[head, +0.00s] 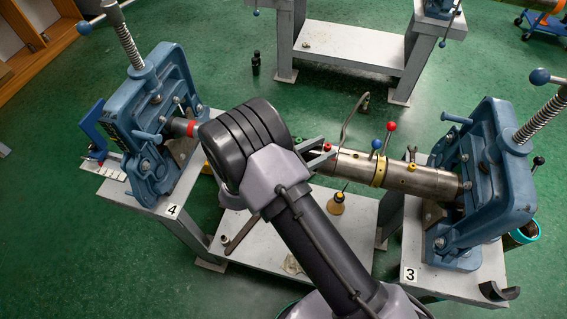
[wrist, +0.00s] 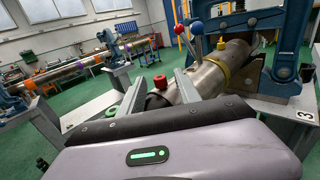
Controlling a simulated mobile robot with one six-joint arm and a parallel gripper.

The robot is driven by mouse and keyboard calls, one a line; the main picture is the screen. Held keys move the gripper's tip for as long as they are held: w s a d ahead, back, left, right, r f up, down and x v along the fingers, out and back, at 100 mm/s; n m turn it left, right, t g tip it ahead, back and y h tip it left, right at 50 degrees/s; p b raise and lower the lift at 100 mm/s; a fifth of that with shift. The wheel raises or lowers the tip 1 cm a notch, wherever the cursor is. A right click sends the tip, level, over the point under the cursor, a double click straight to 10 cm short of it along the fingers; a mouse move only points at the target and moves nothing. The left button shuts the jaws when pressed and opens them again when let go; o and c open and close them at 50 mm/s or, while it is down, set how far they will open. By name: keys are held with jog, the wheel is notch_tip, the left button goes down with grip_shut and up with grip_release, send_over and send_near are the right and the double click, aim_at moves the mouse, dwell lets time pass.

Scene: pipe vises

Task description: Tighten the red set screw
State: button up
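The red set screw has a red knob (wrist: 160,82) that stands up from the steel pipe (wrist: 207,77) in the wrist view. In the head view its red top (head: 327,147) shows at the fingertips, on the pipe (head: 350,168). My gripper (wrist: 159,84) is open, one finger on each side of the red knob, with a visible gap in the wrist view. In the head view my gripper (head: 322,151) reaches over the pipe from the left. Whether either finger touches the knob, I cannot tell. My arm hides the middle of the pipe.
A red-ball lever (head: 391,127) and a blue-ball lever (head: 377,145) stand on the pipe near a yellow collar (head: 379,172). Blue vises stand left (head: 150,110) and right (head: 500,170). A green knob (wrist: 110,111) sits left of my fingers. A curved rod (head: 352,118) rises behind.

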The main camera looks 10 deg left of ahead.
jog(key=p+v, duration=0.2)
jog(key=v, duration=1.4)
jog(key=shift+s+a, duration=0.2)
jog(key=shift+a, duration=0.05)
jog(key=shift+r, duration=0.1)
